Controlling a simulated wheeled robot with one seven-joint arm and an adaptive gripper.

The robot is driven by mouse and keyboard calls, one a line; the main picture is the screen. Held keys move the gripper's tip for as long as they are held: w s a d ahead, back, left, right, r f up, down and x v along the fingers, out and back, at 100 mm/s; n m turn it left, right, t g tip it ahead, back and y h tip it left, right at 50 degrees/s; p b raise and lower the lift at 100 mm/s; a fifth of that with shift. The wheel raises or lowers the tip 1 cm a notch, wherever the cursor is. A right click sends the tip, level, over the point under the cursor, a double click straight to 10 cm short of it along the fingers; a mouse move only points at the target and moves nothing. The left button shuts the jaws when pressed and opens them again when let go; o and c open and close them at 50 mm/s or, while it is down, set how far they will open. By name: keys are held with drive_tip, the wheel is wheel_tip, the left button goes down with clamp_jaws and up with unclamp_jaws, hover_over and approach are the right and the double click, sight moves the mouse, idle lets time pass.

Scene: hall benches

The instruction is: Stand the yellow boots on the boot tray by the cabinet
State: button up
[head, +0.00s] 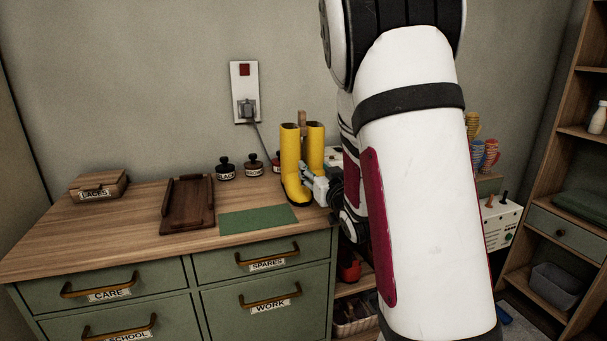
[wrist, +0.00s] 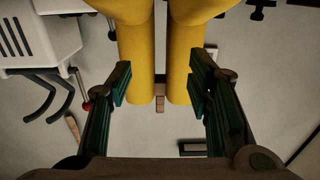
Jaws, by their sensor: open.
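The pair of yellow boots (head: 291,160) stands upright at the right end of the cabinet top, joined near the tops by a wooden clip (head: 302,118). My gripper (head: 312,178) is at the boots' right side, partly hidden by my arm. In the wrist view the yellow boots (wrist: 184,55) lie between the spread fingers of my gripper (wrist: 162,80), with gaps on both sides. The jaws are open and hold nothing. A brown wooden tray (head: 177,218) lies on the cabinet top, left of the boots. I cannot tell whether it is the boot tray.
A green mat (head: 258,219) lies between tray and boots. Dark jars (head: 225,170) stand behind it. A laces box (head: 99,186) is at the far left. The cabinet (head: 262,292) has labelled drawers. A shelf unit (head: 545,220) stands right. My arm hides much of the middle.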

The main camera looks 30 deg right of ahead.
sight(306, 160)
drive_tip(key=x, duration=0.9)
drive_tip(key=shift+w+f+b, duration=0.15)
drive_tip(key=shift+b, duration=0.25)
clamp_jaws()
